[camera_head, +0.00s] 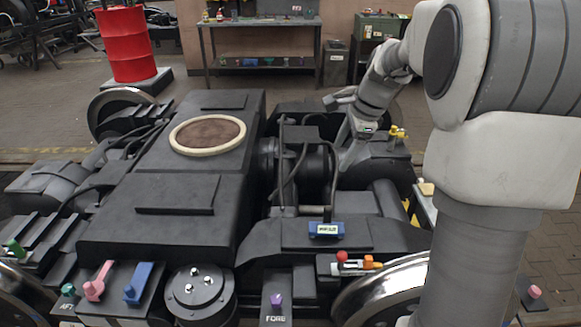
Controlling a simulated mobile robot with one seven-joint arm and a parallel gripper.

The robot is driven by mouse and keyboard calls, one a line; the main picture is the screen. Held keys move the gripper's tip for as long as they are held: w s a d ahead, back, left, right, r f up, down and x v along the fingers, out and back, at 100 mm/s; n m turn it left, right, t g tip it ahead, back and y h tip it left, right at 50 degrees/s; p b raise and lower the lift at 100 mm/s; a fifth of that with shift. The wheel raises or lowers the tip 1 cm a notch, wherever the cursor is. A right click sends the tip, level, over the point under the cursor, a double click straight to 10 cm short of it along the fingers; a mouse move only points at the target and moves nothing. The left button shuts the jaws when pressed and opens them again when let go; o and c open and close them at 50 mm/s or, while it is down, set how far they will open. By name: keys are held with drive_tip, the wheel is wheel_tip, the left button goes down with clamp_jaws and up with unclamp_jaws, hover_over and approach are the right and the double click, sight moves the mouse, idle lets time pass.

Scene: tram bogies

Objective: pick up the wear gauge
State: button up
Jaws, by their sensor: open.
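A small blue block with a pale label (326,229) lies on a dark flat ledge of the bogie, right of the picture's middle. It looks like the wear gauge, but the label is too small to read surely. My gripper (349,160) points down behind and above it, near the dark round housing, clear of the block. Its jaws are open and nothing shows between them. The fingertips are partly lost against the dark machinery.
The bogie's dark frame (160,205) fills the middle. Upright dark pipes (283,165) stand between the frame and my gripper. A red drum (127,45) and a workbench (260,22) stand behind.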

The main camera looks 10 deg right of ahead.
sight(331, 208)
drive_tip(key=w+d+f+m+b, duration=0.1)
drive_tip(key=w+d+f+m, duration=0.2)
drive_tip(key=f, duration=0.3)
drive_tip(key=w+d+f+m+y+b, duration=0.1)
drive_tip(key=w+d+f+m+b, duration=0.15)
drive_tip(key=f, duration=0.25)
drive_tip(key=w+d+f+m+b, duration=0.1)
drive_tip(key=w+d+f+m, duration=0.2)
drive_tip(key=f, duration=0.3)
drive_tip(key=b+x, duration=0.1)
drive_tip(key=x, duration=0.4)
drive_tip(key=b+x, duration=0.2)
drive_tip(key=x, duration=0.4)
drive_tip(key=b+x, duration=0.2)
drive_tip(key=x, duration=0.3)
drive_tip(key=shift+a+f, duration=0.3)
drive_tip(key=shift+a, duration=0.1)
drive_tip(key=shift+w+a+f, duration=0.1)
drive_tip(key=shift+f, duration=0.3)
drive_tip(key=shift+c, duration=0.4)
clamp_jaws()
drive_tip(key=shift+r, duration=0.1)
